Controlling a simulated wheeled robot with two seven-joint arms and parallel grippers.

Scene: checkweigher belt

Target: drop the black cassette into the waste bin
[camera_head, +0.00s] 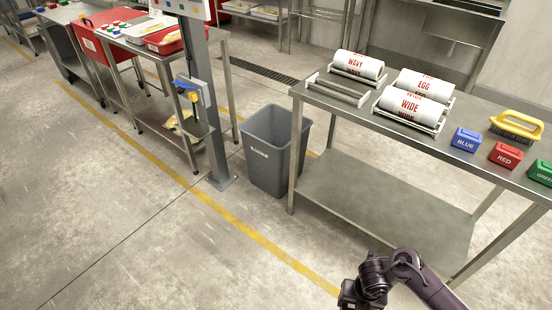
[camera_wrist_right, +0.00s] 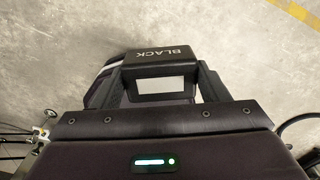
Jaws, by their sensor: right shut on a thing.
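The black cassette (camera_wrist_right: 160,59) shows in the right wrist view, with the word BLACK on it. My right gripper (camera_wrist_right: 155,88) is shut on it and holds it over the concrete floor. In the head view my right arm comes in at the bottom right, and its gripper (camera_head: 352,296) is cut by the lower edge; the cassette cannot be made out there. The grey waste bin (camera_head: 262,158) stands upright on the floor near the middle of the head view, left of the steel table and beyond my right gripper. My left gripper is in neither view.
A steel table (camera_head: 330,118) on the right carries white labelled rolls (camera_head: 412,95), a blue cassette (camera_head: 466,139), a red cassette (camera_head: 505,155), a green cassette (camera_head: 541,172) and a yellow brush (camera_head: 516,124). A grey post (camera_head: 205,110) stands left of the bin. Floor in front is clear.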

